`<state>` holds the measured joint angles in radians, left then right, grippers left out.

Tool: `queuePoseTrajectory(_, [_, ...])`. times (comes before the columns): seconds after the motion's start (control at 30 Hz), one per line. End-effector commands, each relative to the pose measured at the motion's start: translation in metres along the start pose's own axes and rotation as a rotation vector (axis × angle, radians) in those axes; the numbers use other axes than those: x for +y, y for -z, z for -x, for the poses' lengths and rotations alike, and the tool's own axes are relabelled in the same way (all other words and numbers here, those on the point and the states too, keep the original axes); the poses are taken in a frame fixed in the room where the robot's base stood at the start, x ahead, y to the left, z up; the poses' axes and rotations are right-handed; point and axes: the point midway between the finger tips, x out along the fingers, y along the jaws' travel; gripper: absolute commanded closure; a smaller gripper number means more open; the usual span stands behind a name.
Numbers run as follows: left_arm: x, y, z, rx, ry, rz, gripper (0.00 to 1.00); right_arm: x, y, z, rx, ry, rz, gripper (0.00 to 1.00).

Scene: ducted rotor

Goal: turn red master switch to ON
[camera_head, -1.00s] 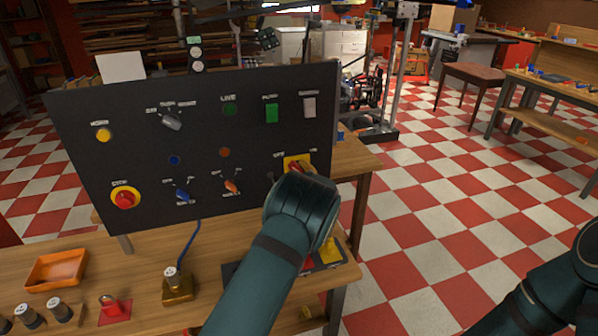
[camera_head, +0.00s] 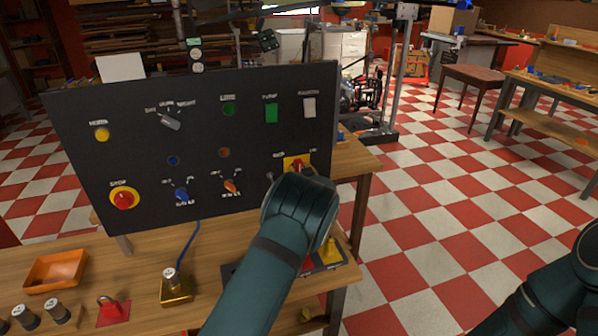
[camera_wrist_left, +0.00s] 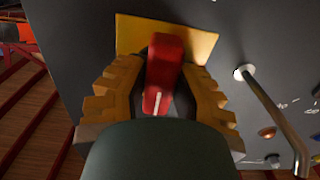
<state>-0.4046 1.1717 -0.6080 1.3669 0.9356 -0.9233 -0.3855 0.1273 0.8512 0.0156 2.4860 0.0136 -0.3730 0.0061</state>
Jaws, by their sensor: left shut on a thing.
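The red master switch (camera_head: 297,165) sits on a yellow plate (camera_head: 289,161) at the lower right of the black control panel (camera_head: 150,145). In the head view my left forearm and wrist cover most of it. In the left wrist view the red handle (camera_wrist_left: 163,72) stands between the fingers of my left gripper (camera_wrist_left: 160,90), with the yellow plate (camera_wrist_left: 205,43) behind it. The gripper is shut on the handle. A white line marks the handle's end. The ON and OFF lettering is too small to read surely. My right arm shows at the lower right, its gripper out of view.
A bent metal lever (camera_wrist_left: 275,110) sticks out of the panel beside the switch. The panel also carries a red stop button (camera_head: 124,199), a blue knob (camera_head: 181,195) and an orange knob (camera_head: 231,186). An orange tray (camera_head: 56,271) and a padlock (camera_head: 111,309) are on the bench.

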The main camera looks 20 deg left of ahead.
Motion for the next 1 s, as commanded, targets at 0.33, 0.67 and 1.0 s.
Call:
queuePoseTrajectory(0.33, [0.001, 0.003, -0.001, 0.005, 0.0, -0.329, 1.0, -0.003, 0.004, 0.007, 0.007, -0.001, -0.002, 0.53])
queuePoseTrajectory(0.67, [0.0, 0.003, -0.001, 0.005, 0.002, -0.609, 1.0, -0.005, 0.006, 0.015, 0.011, 0.0, -0.003, 0.53])
queuePoseTrajectory(1.0, [0.0, 0.003, -0.001, 0.004, 0.003, -0.782, 1.0, -0.007, 0.006, 0.019, 0.01, 0.001, -0.003, 0.53])
